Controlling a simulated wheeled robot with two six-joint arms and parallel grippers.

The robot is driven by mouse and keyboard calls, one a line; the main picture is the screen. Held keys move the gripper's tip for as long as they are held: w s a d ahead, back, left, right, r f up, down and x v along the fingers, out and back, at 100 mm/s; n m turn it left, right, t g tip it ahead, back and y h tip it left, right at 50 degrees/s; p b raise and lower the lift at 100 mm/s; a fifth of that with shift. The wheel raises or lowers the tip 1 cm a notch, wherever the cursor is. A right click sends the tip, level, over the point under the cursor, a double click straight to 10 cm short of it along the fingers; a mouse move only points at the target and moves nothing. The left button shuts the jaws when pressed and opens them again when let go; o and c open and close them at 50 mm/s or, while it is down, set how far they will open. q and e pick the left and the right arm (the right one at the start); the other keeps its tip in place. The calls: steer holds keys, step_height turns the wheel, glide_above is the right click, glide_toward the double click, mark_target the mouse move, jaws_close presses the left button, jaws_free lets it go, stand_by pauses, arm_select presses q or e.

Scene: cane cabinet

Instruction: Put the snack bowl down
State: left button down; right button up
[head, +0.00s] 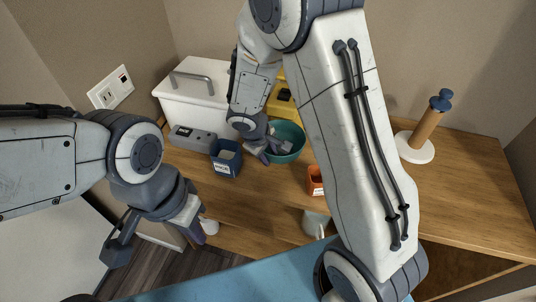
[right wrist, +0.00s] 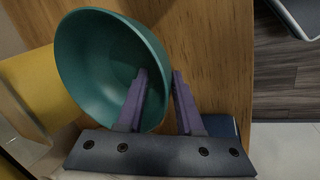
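The teal bowl (head: 291,139) is at the back of the wooden counter, partly hidden by my right arm. In the right wrist view the bowl (right wrist: 95,65) shows its hollow inside. My right gripper (right wrist: 160,74) is at its rim, with one finger inside the bowl and the other outside. A gap shows between the fingers, so they look open around the rim. In the head view my right gripper (head: 268,152) is at the bowl's near left side. My left gripper (head: 196,236) hangs beyond the counter's front left edge, away from the bowl; its finger gap is unclear.
A blue box (head: 226,160) stands left of the bowl, with a grey device (head: 192,137) and white bin (head: 192,92) behind. A yellow object (head: 281,103) is behind the bowl. An orange container (head: 315,181) and pale mug (head: 316,223) are nearer. A wooden holder (head: 425,130) stands right.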

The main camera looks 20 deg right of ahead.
steer(key=shift+r, duration=0.35)
steer(key=p+v, duration=0.2)
steer(key=v, duration=0.9)
steer(key=s+a+r+y, duration=0.1)
steer(key=s+a, duration=0.1)
steer(key=s, duration=0.5)
steer(key=s+a+r+g+y, duration=0.1)
steer(key=s+a+r+y, duration=0.1)
steer(key=s, duration=0.5)
steer(key=s+a+r+g+y, duration=0.1)
steer(key=s+a+r, duration=0.1)
steer(key=s, duration=0.5)
steer(key=shift+s+a+n, duration=0.25)
steer(key=shift+a+n, duration=0.15)
steer(key=shift+a, duration=0.5)
steer(key=shift+a, duration=0.1)
